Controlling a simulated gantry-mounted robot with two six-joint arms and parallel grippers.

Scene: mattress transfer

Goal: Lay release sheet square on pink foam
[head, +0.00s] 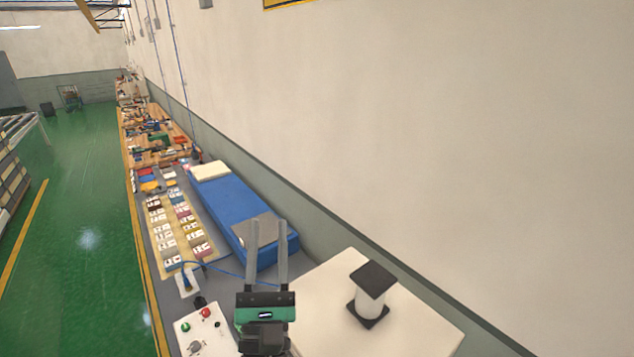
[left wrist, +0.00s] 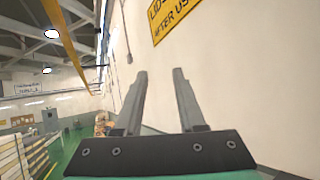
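My left gripper (head: 268,222) points away from me in the head view, its two long grey fingers apart with nothing between them. In the left wrist view the same fingers (left wrist: 160,73) are spread and empty, with wall behind. A tan board (head: 207,225) carries rows of small coloured sample pieces, among them a pinkish one (head: 202,250). I cannot tell whether it is the pink foam. No release sheet can be made out for sure. A grey flat piece (head: 254,230) lies on the near end of a blue mattress (head: 235,207), partly behind the fingers. My right gripper is not in view.
A cream pillow (head: 211,171) lies at the mattress's far end. A white-topped surface (head: 325,290) bears a black-and-white spool-like stand (head: 371,293). A control panel (head: 201,328) has red and green buttons. Cluttered wooden benches (head: 155,135) stand beyond. The green floor (head: 85,230) is open.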

